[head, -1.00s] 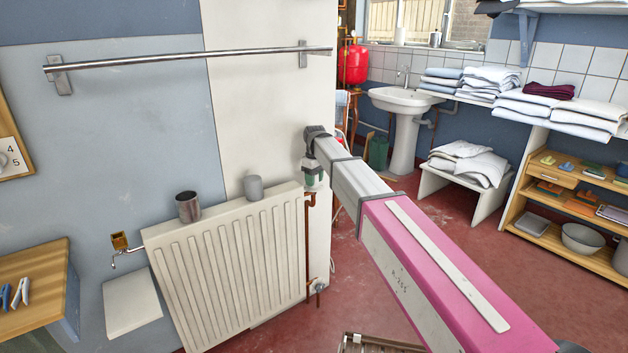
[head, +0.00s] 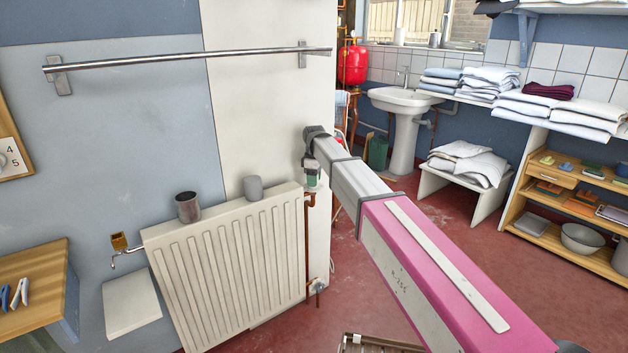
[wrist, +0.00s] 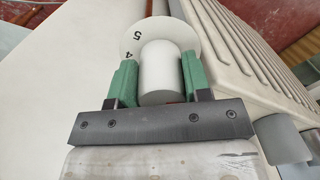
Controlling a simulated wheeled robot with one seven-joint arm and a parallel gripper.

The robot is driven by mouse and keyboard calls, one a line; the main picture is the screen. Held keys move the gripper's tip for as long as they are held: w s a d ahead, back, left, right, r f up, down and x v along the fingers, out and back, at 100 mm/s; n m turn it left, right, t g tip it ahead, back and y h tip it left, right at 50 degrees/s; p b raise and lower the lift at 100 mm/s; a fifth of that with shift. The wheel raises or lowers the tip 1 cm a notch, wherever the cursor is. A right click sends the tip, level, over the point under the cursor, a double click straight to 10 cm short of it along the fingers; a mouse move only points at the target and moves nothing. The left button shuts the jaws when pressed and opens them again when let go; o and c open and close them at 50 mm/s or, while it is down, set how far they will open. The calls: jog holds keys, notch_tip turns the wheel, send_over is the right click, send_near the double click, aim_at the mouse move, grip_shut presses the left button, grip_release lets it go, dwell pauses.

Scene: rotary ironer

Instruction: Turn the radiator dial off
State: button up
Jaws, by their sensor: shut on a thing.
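The radiator dial (wrist: 160,68) is a white cylinder on a wider white disc with the numbers 4 and 5 showing at the disc's left. My gripper (wrist: 157,80) has its green fingers on both sides of the white cylinder and is shut on it. In the head view, my gripper (head: 312,178) points down at the top right corner of the white ribbed radiator (head: 225,262), above a copper pipe (head: 308,245). There the dial is mostly hidden by the fingers.
A dark metal cup (head: 188,207) and a grey cup (head: 253,188) stand on the radiator's top. A towel rail (head: 190,60) runs along the wall above. Red floor (head: 350,280) is open to the right of the radiator.

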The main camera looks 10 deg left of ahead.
jog(key=o, duration=0.9)
jog(key=shift+r, duration=0.1)
notch_tip(320, 180, up, 11)
jog(key=shift+w+f, duration=0.15)
